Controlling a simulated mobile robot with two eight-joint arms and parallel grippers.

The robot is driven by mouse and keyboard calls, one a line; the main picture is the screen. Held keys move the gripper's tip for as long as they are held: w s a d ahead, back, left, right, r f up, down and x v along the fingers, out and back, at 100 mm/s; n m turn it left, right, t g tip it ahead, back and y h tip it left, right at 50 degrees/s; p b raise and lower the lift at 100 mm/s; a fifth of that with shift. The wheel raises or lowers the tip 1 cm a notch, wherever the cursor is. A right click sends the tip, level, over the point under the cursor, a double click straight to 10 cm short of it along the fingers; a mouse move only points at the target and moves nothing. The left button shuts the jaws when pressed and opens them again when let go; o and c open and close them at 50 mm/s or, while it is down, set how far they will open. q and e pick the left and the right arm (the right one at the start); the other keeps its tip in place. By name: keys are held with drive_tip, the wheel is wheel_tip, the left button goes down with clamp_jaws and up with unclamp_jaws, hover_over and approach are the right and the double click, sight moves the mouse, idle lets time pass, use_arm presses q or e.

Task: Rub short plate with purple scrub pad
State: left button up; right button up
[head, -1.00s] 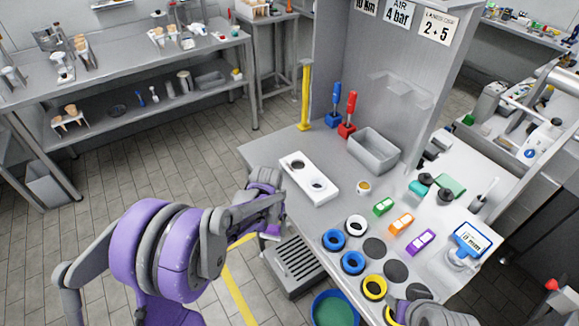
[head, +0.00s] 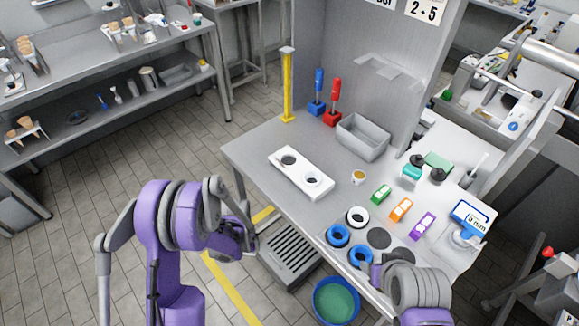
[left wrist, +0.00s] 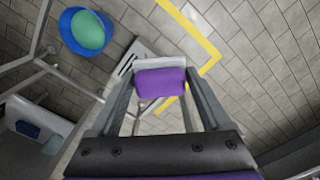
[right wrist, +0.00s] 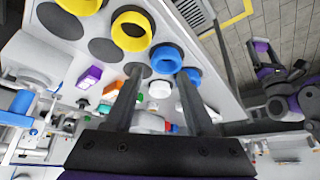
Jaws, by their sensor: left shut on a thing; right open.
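My left gripper (left wrist: 160,92) is shut on the purple scrub pad (left wrist: 161,83), which has a pale backing. The pad is above the floor beside the bench; my left wrist hides most of it in the head view. A white plate (head: 299,174) with two round dark openings lies on the left part of the bench; I cannot tell for sure that it is the short plate. The pad is apart from it. My right gripper (right wrist: 160,80) is open and empty near the bench's front edge, by the blue rings (head: 338,235).
A grey bin (head: 362,138) and red (head: 333,110) and blue tools stand behind the plate. Green, orange (head: 400,209) and purple blocks lie to the right. A blue bucket (head: 336,301) and a slatted grey box (head: 290,252) are on the floor. Bench around the plate is clear.

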use_arm(q)
drive_tip(key=shift+s+a+f, duration=0.15)
drive_tip(key=shift+a+f, duration=0.1)
drive_tip(key=shift+f, duration=0.25)
use_arm(e)
drive_tip(key=shift+w+a, duration=0.1)
drive_tip(key=shift+a, duration=0.1)
use_arm(q)
drive_tip(key=shift+d, duration=0.1)
use_arm(e)
drive_tip(key=shift+c, duration=0.3)
